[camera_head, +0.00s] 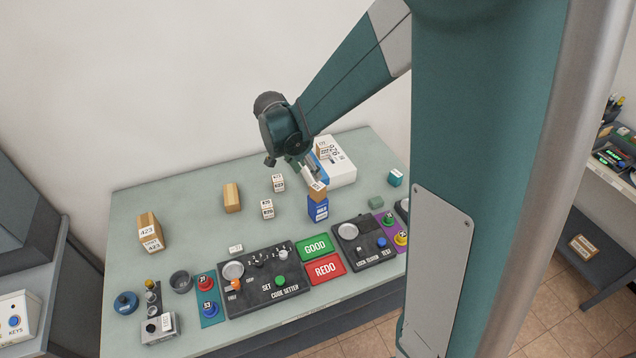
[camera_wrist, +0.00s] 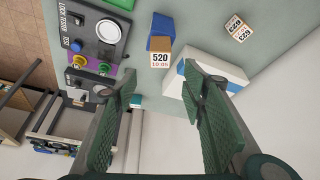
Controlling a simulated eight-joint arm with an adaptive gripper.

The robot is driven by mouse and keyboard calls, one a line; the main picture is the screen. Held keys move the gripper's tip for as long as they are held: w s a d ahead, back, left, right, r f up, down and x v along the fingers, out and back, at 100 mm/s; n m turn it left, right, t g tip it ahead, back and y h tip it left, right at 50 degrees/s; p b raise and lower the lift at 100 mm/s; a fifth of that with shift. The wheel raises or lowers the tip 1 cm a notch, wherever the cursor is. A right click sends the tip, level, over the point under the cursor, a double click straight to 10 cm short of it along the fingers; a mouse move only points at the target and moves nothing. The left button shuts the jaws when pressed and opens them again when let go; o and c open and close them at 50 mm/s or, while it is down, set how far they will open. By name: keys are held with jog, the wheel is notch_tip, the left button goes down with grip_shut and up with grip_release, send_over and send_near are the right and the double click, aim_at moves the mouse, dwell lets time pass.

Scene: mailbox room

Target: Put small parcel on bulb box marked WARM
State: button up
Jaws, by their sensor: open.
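A small brown parcel (camera_head: 317,194) with a white label sits on top of an upright blue box (camera_head: 318,211) in the head view. In the wrist view the parcel (camera_wrist: 160,55) shows the label 520, with the blue box (camera_wrist: 160,22) partly hidden behind it. The blue box has a white label too small to read surely, so I cannot confirm WARM. My gripper (camera_head: 306,173) is near the parcel, above and slightly left of it in the head view. In the wrist view my gripper (camera_wrist: 160,82) is open, its fingers apart with nothing between them; the parcel lies beyond the fingertips.
A white box with a blue stripe (camera_head: 340,165) lies behind the parcel. Several small labelled boxes stand left, including one marked 623 (camera_wrist: 234,24). GOOD (camera_head: 314,246) and REDO (camera_head: 325,268) pads and control panels line the front.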

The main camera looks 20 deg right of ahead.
jog(key=s+a+r+n+t+y, duration=0.2)
jog(key=s+r+n, duration=0.4)
jog(key=s+r, duration=0.5)
jog(key=s+a+r+n+t+y, duration=0.1)
jog(key=s+r+n, duration=0.1)
jog(key=s, duration=0.6)
jog(key=s+a+r+n+t+y, duration=0.1)
jog(key=s+r+n+t, duration=0.1)
jog(key=s+n, duration=0.3)
jog(key=s, duration=0.3)
jog(key=shift+s+a+r, duration=0.15)
jog(key=shift+a+r, duration=0.2)
jog(key=shift+r, duration=0.05)
